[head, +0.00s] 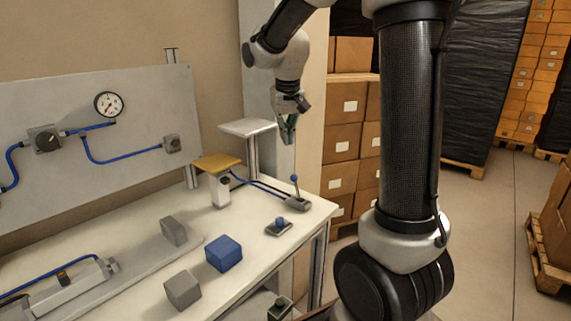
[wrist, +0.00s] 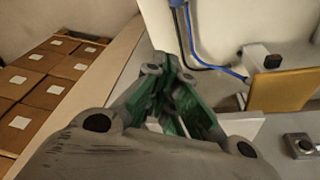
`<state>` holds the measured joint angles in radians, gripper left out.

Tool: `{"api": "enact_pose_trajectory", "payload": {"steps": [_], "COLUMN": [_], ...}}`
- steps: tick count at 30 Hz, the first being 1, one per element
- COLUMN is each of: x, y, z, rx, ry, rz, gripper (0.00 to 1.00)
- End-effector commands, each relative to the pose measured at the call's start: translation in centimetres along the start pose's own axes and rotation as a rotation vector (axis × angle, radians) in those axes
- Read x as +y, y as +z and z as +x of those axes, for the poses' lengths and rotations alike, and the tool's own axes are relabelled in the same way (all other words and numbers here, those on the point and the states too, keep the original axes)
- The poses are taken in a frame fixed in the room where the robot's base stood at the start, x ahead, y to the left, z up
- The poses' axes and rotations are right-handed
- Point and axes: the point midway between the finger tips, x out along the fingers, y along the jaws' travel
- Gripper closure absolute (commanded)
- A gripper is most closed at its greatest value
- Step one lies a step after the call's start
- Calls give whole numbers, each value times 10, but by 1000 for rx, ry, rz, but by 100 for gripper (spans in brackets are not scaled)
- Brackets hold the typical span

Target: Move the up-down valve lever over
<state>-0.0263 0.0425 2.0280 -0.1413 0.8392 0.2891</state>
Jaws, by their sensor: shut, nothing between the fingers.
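The valve lever (head: 296,189) stands up from a small grey valve body (head: 298,203) near the back right corner of the bench in the head view. It carries a blue knob and looks near upright, tilted only slightly. My gripper (head: 289,139) hangs above the lever, pointing down, apart from the knob. In the wrist view my gripper's green-padded fingers (wrist: 165,88) are shut with nothing between them. I cannot make out the lever clearly in the wrist view.
A yellow plate (head: 217,163) and a raised grey plate (head: 247,127) stand left of the lever. A blue cube (head: 224,254) and grey cubes (head: 183,289) lie further left. Stacked cartons (head: 340,173) stand behind the bench.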

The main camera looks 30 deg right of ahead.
Motion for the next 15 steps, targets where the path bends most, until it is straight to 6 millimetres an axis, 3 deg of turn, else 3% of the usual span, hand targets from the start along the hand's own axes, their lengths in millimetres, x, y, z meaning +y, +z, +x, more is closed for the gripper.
{"api": "enact_pose_trajectory", "payload": {"steps": [8,15], "x": [0,0], "y": [1,2], "z": [3,37], "rx": [-3,-7], "ry": [1,2], "rz": [-1,-3], "gripper": [100,100]}}
